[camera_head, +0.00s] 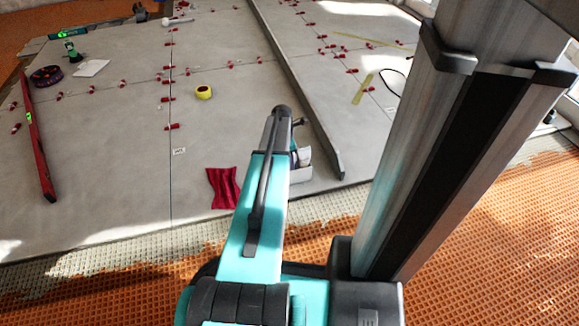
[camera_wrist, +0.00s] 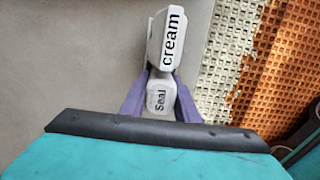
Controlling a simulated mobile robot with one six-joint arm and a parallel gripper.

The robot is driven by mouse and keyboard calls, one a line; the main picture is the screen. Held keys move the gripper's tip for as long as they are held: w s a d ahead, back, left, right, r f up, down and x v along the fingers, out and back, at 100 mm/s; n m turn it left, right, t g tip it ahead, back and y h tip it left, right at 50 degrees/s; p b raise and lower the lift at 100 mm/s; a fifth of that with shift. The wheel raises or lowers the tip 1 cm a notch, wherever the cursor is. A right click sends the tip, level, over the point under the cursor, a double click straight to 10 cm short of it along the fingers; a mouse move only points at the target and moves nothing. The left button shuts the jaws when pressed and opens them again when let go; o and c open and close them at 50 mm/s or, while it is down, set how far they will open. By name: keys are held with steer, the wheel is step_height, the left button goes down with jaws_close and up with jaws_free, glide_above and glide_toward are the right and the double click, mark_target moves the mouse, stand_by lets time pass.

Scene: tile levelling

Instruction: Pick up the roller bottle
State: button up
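A white bottle (camera_wrist: 160,95) with the black words "cream" and "Seal" fills the middle of the wrist view; I take it to be the roller bottle. Its wider part points away from me. My gripper (camera_wrist: 161,82) has two purple fingers, one on each side of the narrower "Seal" part. I see no clear gap, but cannot tell whether they press on it. In the head view, the white bottle (camera_head: 300,175) shows partly beside my arm, low over or on the grey tiles. My arm hides my fingers there.
A dark red cloth (camera_head: 222,188) lies left of my arm. A long grey bar (camera_head: 305,100) runs along the tiles to the right. Orange matting (camera_head: 480,240) borders the tile edge.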

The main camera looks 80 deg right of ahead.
stand_by(0.3)
step_height(320, 180, up, 18)
steer(key=p, duration=0.8)
stand_by(0.5)
